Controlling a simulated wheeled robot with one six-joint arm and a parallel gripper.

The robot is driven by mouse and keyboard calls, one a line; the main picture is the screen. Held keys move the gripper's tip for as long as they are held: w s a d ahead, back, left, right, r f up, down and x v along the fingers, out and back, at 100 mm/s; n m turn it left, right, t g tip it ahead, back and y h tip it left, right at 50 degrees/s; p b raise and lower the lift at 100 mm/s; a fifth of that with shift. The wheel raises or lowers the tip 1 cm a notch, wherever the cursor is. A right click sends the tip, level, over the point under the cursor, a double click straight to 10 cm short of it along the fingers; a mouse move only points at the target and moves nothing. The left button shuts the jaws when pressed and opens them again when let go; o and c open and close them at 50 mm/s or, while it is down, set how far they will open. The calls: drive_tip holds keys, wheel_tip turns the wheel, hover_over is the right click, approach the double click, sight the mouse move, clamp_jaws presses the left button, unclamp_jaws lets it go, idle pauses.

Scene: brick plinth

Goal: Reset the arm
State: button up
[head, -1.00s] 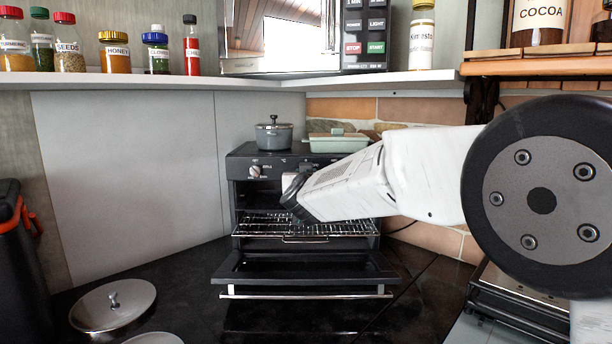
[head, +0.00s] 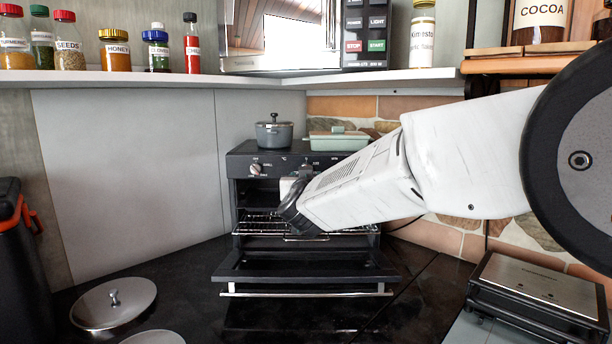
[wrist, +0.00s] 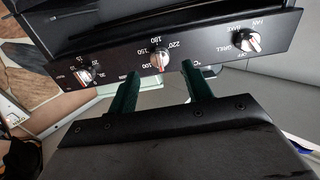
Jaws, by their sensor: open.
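My white arm reaches from the right across the head view toward the black toaster oven. My gripper (wrist: 158,88) shows in the wrist view as two dark green fingers, spread apart with nothing between them. The fingers are close to the oven's control panel (wrist: 185,48), with its several knobs and printed numbers. In the head view the fingers are hidden behind my arm and wrist. The oven door (head: 305,268) hangs open and low, and a wire rack (head: 262,222) shows inside the oven.
A grey pot (head: 274,134) and a pale green dish (head: 338,142) stand on the oven. A shelf (head: 180,81) with several jars and a microwave (head: 300,35) is above. A metal lid (head: 113,302) lies front left; a black-and-silver appliance (head: 540,290) stands at right.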

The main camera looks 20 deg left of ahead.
drive_tip(key=shift+v, duration=1.2)
